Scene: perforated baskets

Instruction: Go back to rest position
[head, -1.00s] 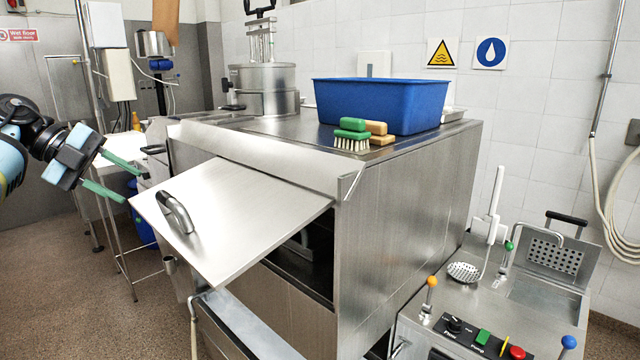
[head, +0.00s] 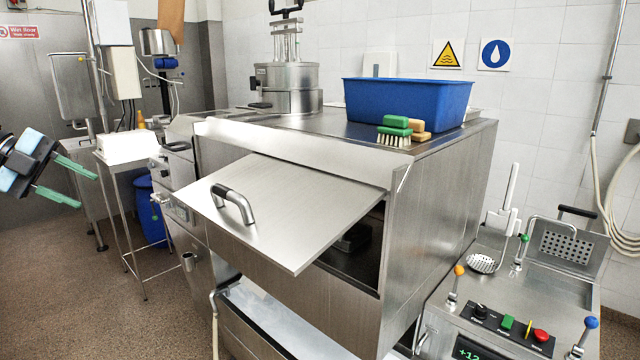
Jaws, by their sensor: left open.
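My left gripper (head: 66,181) is at the left edge of the head view, with two green fingers spread apart and nothing between them. It hangs in free air, to the left of the steel machine and apart from it. The machine's hinged door (head: 292,205) is tilted partly open, with a black and steel handle (head: 232,203) near its left side. A dark opening shows below the door. My right gripper is not in view.
A blue tub (head: 408,105) and brushes (head: 396,131) stand on the machine top. A fryer-like unit with knobs (head: 510,325) is at the lower right. A small white-topped table (head: 125,150) stands behind my left gripper. The brown floor at the lower left is clear.

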